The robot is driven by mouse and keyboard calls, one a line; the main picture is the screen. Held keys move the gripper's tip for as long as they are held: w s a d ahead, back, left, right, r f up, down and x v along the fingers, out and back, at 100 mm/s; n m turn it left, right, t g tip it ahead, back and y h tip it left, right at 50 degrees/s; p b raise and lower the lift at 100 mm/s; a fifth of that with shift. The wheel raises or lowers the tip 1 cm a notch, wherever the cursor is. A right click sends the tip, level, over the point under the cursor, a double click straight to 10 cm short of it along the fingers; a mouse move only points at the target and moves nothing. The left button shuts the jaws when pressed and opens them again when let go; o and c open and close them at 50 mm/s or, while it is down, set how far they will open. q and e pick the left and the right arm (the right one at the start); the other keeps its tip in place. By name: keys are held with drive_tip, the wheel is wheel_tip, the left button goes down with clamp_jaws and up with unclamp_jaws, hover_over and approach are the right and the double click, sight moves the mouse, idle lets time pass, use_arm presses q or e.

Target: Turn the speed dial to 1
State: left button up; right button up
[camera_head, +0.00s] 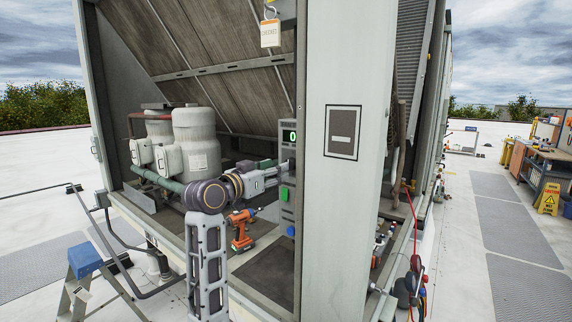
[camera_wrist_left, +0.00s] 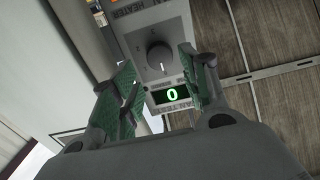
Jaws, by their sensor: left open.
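The speed dial (camera_wrist_left: 159,56) is a round dark knob on a grey control panel (camera_wrist_left: 150,27), seen in the left wrist view. Below it a small display (camera_wrist_left: 172,95) shows a green 0. The display also shows in the head view (camera_head: 289,136), on the narrow panel inside the cooler's opening. My left gripper (camera_wrist_left: 157,75) is open, its green-padded fingers spread to either side below the dial, apart from it. In the head view my left gripper (camera_head: 268,166) reaches toward the panel, and the dial cannot be made out. My right gripper is not in view.
Green (camera_head: 284,193) and blue (camera_head: 291,230) buttons sit lower on the panel. An orange drill (camera_head: 242,230) stands on the cooler floor beneath my left arm. A wide metal post (camera_head: 345,220) stands right of the panel. A tag (camera_head: 270,32) hangs above.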

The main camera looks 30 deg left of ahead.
sight(291, 164)
use_arm(q)
drive_tip(key=w+p, duration=0.1)
drive_tip(key=w, duration=0.5)
drive_tip(key=shift+d+p, duration=0.3)
drive_tip(key=shift+w, duration=0.1)
drive_tip(key=c, duration=0.8)
drive_tip(key=shift+o, duration=0.2)
